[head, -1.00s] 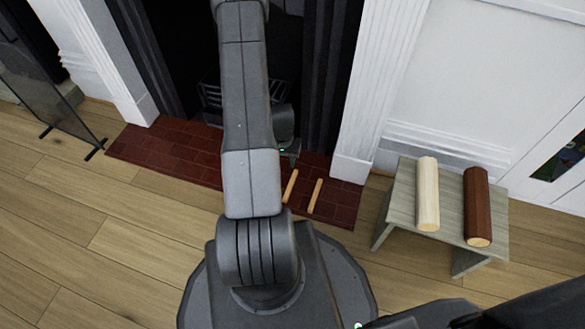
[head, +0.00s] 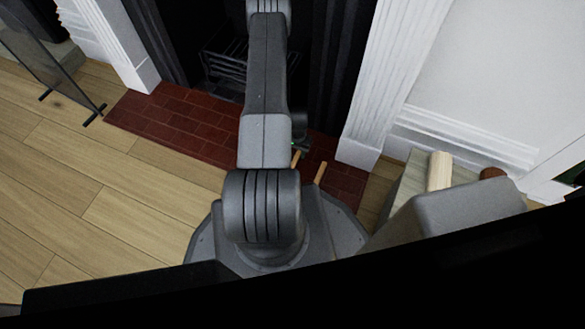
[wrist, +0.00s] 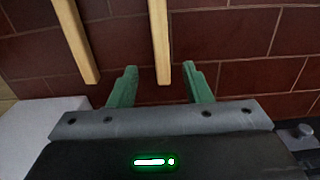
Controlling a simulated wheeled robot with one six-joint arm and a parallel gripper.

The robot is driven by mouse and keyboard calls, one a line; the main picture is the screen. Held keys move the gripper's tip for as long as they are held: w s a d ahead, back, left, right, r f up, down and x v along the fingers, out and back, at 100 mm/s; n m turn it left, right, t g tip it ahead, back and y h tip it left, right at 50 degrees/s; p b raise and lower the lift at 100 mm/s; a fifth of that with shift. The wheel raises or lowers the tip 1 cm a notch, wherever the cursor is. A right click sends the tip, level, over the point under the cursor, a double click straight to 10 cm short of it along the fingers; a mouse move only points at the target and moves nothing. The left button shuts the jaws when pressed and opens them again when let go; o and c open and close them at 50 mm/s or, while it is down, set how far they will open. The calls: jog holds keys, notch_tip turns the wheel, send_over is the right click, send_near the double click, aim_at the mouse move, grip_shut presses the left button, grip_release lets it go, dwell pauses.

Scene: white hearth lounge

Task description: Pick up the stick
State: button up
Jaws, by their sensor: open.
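Two thin pale wooden sticks lie on the dark red brick hearth. In the wrist view one stick (wrist: 160,40) has its near end in line with the gap between my gripper's (wrist: 160,84) green fingers. The other stick (wrist: 77,42) lies to the left, outside the fingers. My gripper is open, and neither finger visibly grips a stick. I cannot tell its height above the brick. In the head view the sticks show as a left one (head: 296,158) and a right one (head: 319,172), with my gripper mostly hidden behind my arm near the left one.
The red brick hearth (head: 170,120) fronts a dark fireplace with a metal grate (head: 226,68). A white pillar (head: 375,90) stands right of it. A small table (head: 408,180) at right bears a pale log (head: 440,170) and a brown log (head: 492,173). Wood floor (head: 90,190) is open at left.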

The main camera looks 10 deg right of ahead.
notch_tip(320, 180, down, 6)
jog(key=b, duration=0.3)
jog(key=shift+w+r, duration=0.1)
jog(key=shift+w, duration=0.05)
jog(key=shift+r, duration=0.1)
grip_shut()
